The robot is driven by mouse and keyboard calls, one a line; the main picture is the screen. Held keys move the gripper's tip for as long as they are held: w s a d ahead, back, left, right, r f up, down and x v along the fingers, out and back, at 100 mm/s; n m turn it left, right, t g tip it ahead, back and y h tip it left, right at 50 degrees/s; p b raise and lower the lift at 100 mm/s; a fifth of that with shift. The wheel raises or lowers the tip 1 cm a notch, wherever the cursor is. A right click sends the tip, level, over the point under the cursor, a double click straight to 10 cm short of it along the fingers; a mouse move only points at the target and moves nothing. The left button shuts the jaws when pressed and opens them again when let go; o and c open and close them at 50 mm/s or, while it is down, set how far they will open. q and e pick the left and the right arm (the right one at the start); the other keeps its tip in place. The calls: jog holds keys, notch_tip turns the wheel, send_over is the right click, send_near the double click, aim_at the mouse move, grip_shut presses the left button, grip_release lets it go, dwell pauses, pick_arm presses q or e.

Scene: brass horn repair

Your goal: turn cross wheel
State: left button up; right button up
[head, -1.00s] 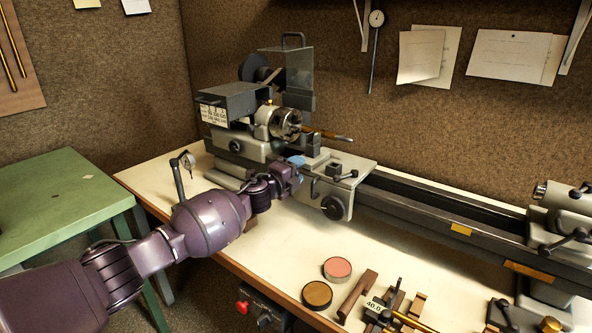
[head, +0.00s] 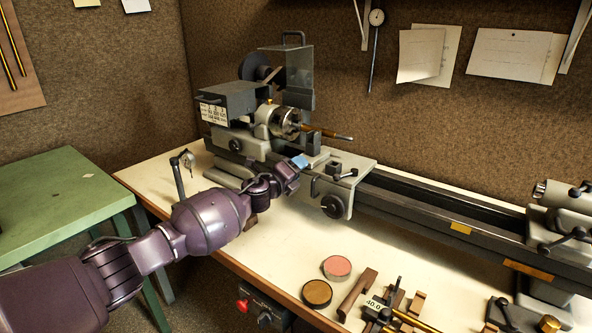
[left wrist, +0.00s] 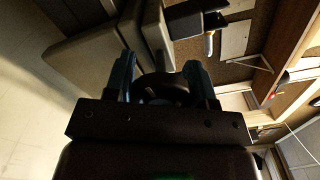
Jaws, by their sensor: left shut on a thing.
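My left gripper (head: 299,163) reaches in from the left to the front of the lathe carriage. In the left wrist view its two blue fingers (left wrist: 158,68) stand on either side of a dark round wheel (left wrist: 163,90), which I take to be the cross wheel. The gripper is shut on it. In the head view the gripper hides this wheel. A second, dark handwheel (head: 334,206) sits lower right on the carriage front, apart from the gripper. My right gripper is in neither view.
The chuck (head: 285,122) holds a brass piece (head: 318,130) just behind the gripper. A lever (head: 347,174) stands on the carriage to the right. Two round tins (head: 337,267) and small tools lie on the bench front. The bench (head: 270,240) before the carriage is clear.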

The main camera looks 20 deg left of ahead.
pick_arm(q)
jog(key=shift+f, duration=0.1)
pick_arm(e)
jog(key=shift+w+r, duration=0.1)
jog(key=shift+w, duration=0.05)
pick_arm(q)
jog(key=o, duration=0.8)
jog(key=shift+o, duration=0.7)
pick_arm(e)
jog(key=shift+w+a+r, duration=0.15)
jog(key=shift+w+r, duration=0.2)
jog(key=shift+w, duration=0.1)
pick_arm(q)
jog(key=shift+s+a, duration=0.25)
jog(key=shift+s, duration=0.3)
jog(key=p+v, duration=0.2)
jog(key=v, duration=0.7)
jog(key=shift+s, duration=0.3)
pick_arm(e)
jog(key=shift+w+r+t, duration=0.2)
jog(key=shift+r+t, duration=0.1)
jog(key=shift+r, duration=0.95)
